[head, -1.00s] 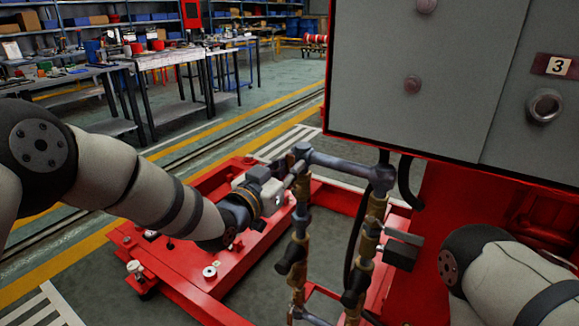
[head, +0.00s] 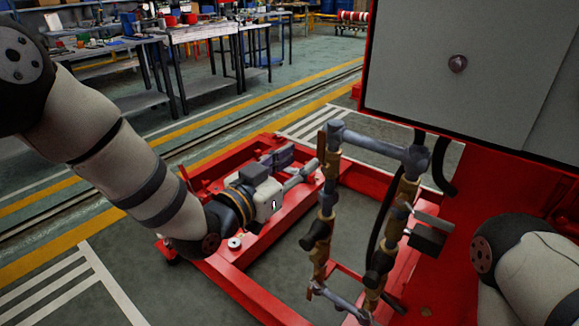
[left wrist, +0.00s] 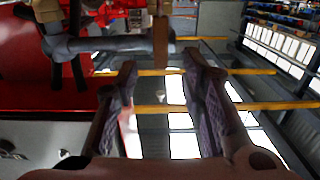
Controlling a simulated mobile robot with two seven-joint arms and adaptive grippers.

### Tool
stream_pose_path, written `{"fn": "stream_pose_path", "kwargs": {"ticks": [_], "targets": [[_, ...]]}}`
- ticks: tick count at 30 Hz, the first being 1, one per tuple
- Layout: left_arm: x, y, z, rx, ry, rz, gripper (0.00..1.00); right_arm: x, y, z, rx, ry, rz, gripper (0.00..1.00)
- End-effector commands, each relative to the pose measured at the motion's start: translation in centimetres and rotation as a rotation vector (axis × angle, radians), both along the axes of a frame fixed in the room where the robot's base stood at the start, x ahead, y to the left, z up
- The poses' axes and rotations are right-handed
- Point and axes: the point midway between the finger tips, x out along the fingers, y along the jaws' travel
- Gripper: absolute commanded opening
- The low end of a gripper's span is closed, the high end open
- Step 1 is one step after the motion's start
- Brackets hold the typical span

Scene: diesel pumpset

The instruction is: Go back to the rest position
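My left gripper (head: 303,160) extends from the arm on the left in the head view, over the red base frame (head: 232,275). Its two fingers are spread and nothing is between them. The left wrist view shows the same open fingers (left wrist: 160,78) with a gap between them. The grey and brass pipework (head: 375,145) stands just right of the fingertips in the head view, apart from them. A grey pipe (left wrist: 105,45) also crosses beyond the fingers in the left wrist view. My right arm shows at the lower right of the head view; its gripper is not visible.
A grey-fronted red cabinet (head: 465,75) fills the upper right. A dark grey block (head: 428,236) sits beside the right-hand pipe. Workbenches (head: 205,38) stand at the back left. Open floor with yellow and white lines lies left of the frame.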

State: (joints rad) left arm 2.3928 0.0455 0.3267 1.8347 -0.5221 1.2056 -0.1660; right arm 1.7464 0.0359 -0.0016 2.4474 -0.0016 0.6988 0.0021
Motion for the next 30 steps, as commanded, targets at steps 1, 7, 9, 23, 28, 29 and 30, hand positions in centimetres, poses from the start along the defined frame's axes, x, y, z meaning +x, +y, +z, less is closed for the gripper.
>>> {"fn": "stream_pose_path", "kwargs": {"ticks": [1,7,9,23,28,29,30], "targets": [[-0.8,0.6,0.0,-0.001,0.002,0.000,0.37,0.0,0.0,0.0,0.000,0.000,0.000,0.40],[-2.4,1.7,0.0,0.000,-0.001,-0.001,0.37,0.0,0.0,0.0,0.000,0.000,0.000,0.40],[-2.5,1.7,0.0,0.000,-0.001,-0.001,0.37,0.0,0.0,0.0,0.000,0.000,0.000,0.40],[-10.4,6.2,-14.5,0.121,0.491,0.105,0.37,1.1,0.0,1.2,0.000,-0.039,-0.001,0.40],[-23.0,11.7,-24.4,0.250,0.958,0.226,0.37,2.1,0.0,2.2,0.001,-0.073,-0.002,0.40],[-25.6,12.7,-25.6,0.273,1.040,0.248,0.37,2.3,0.0,2.4,0.001,-0.079,-0.002,0.40],[-29.2,14.1,-26.9,0.306,1.146,0.280,0.37,2.6,0.0,2.7,0.000,-0.087,-0.002,0.40]]}}
